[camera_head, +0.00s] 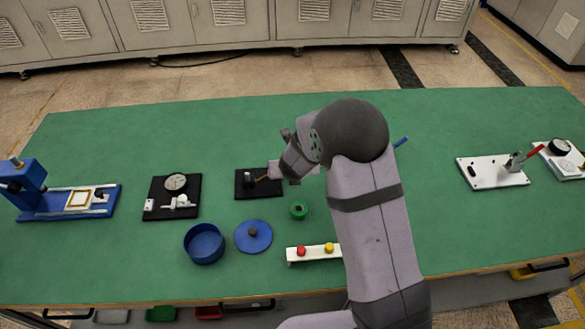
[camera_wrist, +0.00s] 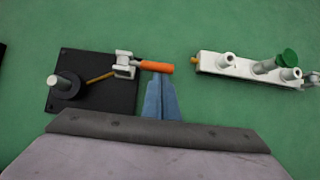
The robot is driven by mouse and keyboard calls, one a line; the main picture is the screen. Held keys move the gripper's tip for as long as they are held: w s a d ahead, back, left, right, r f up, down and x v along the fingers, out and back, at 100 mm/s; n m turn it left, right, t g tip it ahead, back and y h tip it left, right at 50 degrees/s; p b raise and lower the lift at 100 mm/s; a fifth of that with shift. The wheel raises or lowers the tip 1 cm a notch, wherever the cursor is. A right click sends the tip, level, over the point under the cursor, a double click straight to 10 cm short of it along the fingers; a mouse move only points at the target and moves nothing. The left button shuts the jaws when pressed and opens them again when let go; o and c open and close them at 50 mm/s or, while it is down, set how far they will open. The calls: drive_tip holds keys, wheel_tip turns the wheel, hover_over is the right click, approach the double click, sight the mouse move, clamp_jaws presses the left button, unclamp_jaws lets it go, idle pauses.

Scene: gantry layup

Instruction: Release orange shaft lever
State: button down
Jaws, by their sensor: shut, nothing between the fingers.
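The orange lever handle (camera_wrist: 156,67) lies roughly level in the wrist view, sticking out to the right from a silver clamp (camera_wrist: 124,66) on a black base plate (camera_wrist: 92,97). A brass-coloured arm (camera_wrist: 97,79) runs from the clamp to a dark round collar around a pale upright shaft (camera_wrist: 54,82). My gripper (camera_wrist: 159,80) has its blue fingers together and empty. Their tips are at the lower edge of the orange handle; I cannot tell whether they touch. In the head view the black plate (camera_head: 243,192) shows left of my arm, which hides the handle.
A white fixture (camera_wrist: 240,70) with posts and a green knob (camera_wrist: 288,57) stands right of the handle. In the head view, a dial-gauge plate (camera_head: 156,207), blue bowl (camera_head: 204,246), blue lid (camera_head: 253,236), green ring (camera_head: 298,211) and white button bar (camera_head: 316,253) stand nearby.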

drive_tip(key=shift+r+h+p, duration=0.4)
drive_tip(key=shift+r+p, duration=0.05)
drive_tip(key=shift+p, duration=0.95)
drive_tip(key=p, duration=0.2)
drive_tip(key=r+h+p, duration=0.1)
drive_tip(key=p, duration=0.1)
drive_tip(key=shift+a+r+n+p, duration=0.1)
drive_tip(key=shift+a+n+p, duration=0.2)
drive_tip(key=shift+n, duration=0.1)
drive_tip(key=shift+r+h+p, duration=0.2)
drive_tip(key=shift+h+p, duration=0.5)
drive_tip(key=shift+p, duration=0.25)
drive_tip(key=shift+a+r+n+h+p, duration=0.15)
drive_tip(key=shift+a+n+h+p, duration=0.15)
drive_tip(key=shift+n+h, duration=0.35)
drive_tip(key=h+b, duration=0.1)
drive_tip(key=a+n+h+b, duration=0.1)
drive_tip(key=shift+r+t+h, duration=0.35)
drive_tip(key=shift+t, duration=0.05)
drive_tip(key=shift+d+r, duration=0.1)
drive_tip(key=shift+r, duration=0.1)
drive_tip(key=shift+r+p, duration=0.15)
drive_tip(key=shift+p, duration=0.15)
drive_tip(key=shift+r, duration=0.65)
